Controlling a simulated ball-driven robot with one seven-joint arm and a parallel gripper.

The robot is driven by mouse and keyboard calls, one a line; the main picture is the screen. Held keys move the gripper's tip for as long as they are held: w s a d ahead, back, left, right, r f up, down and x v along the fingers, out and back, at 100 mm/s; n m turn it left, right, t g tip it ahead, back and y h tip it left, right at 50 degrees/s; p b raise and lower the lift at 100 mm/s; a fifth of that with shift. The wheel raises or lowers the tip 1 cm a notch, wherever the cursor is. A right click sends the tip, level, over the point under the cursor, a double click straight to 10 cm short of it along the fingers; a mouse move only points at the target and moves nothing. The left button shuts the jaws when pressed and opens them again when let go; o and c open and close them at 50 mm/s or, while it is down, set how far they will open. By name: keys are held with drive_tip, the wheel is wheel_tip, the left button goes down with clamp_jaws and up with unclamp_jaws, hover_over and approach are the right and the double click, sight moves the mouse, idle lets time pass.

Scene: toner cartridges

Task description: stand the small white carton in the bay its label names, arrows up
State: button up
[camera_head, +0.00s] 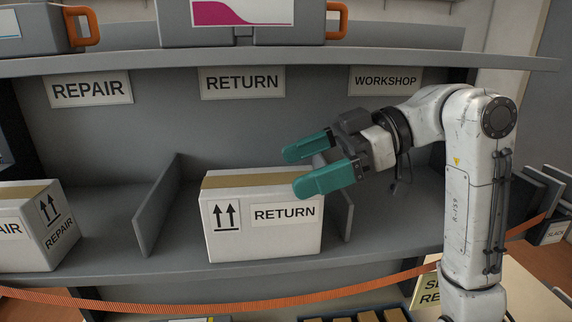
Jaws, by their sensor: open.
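A white carton (263,242) with a tan tape strip stands upright on the shelf. Its front label (284,214) reads RETURN, and its two arrows (225,216) point up. It stands between two grey dividers, in the middle bay under the RETURN sign (242,82). My gripper (315,163) has two teal fingers, spread apart with nothing between them. It is at the carton's upper right, and the nearer finger hides the carton's top right corner. I cannot tell whether that finger touches the carton.
Another white carton (42,228), labelled REPAIR, stands arrows up under the REPAIR sign (91,89). Grey dividers (156,207) separate the bays. The WORKSHOP sign (385,80) hangs at right, partly behind my arm. An orange strap (240,307) crosses in front. Grey cases (245,25) sit above.

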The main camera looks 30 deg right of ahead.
drive_tip(key=shift+p+v, duration=0.4)
drive_tip(key=shift+v, duration=1.4)
